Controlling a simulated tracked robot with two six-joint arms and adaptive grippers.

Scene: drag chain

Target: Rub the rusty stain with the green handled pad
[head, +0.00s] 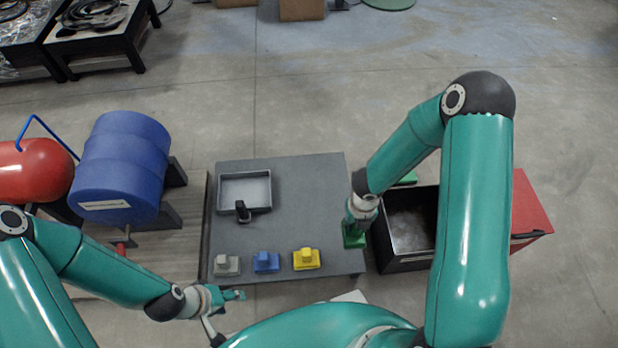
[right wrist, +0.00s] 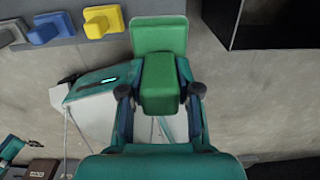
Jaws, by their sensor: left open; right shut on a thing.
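The green handled pad (head: 354,239) is at the right edge of the grey table, beside the dark open box. My right gripper (head: 358,216) is shut on it from above. In the right wrist view, the fingers of my right gripper (right wrist: 160,92) clasp the block handle of the green pad (right wrist: 158,38), whose flat part shows beyond. I cannot tell whether the pad touches the table. My left gripper (head: 230,296) is open and empty in front of the table's near left edge. I cannot make out a rusty stain in either view.
Grey (head: 227,265), blue (head: 266,262) and yellow (head: 306,259) pads stand along the near edge of the grey table (head: 310,200). A shallow tray (head: 244,176) lies behind them. The dark open box (head: 392,262) stands right of the table, a blue drum (head: 120,165) left.

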